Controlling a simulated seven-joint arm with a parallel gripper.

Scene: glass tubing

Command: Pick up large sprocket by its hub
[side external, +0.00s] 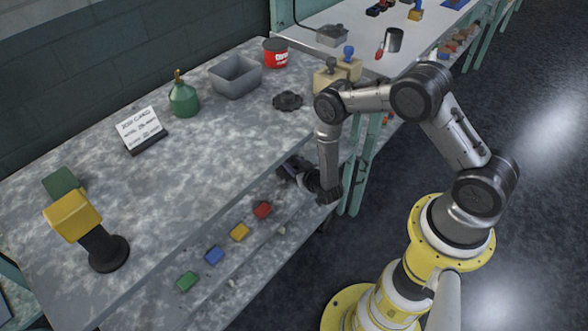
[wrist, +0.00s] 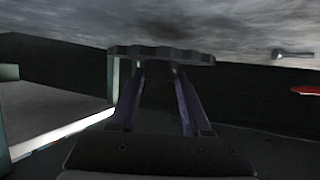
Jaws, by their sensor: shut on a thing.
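My gripper (side external: 287,169) is below the front edge of the bench top in the side view, pointing left over the lower shelf. In the wrist view, my gripper's two fingers (wrist: 160,72) reach forward and are shut on a dark, toothed disc, seen nearly edge-on (wrist: 161,53). It looks like a sprocket; the hub between the fingertips is too dark to make out. In the side view the held disc is mostly hidden in shadow beside the gripper. Another dark toothed wheel (side external: 288,101) lies flat on the bench top, apart from my gripper.
A teal leg (side external: 357,180) stands right of my gripper. A grey tray (side external: 235,76) and red can (side external: 276,53) stand on top.

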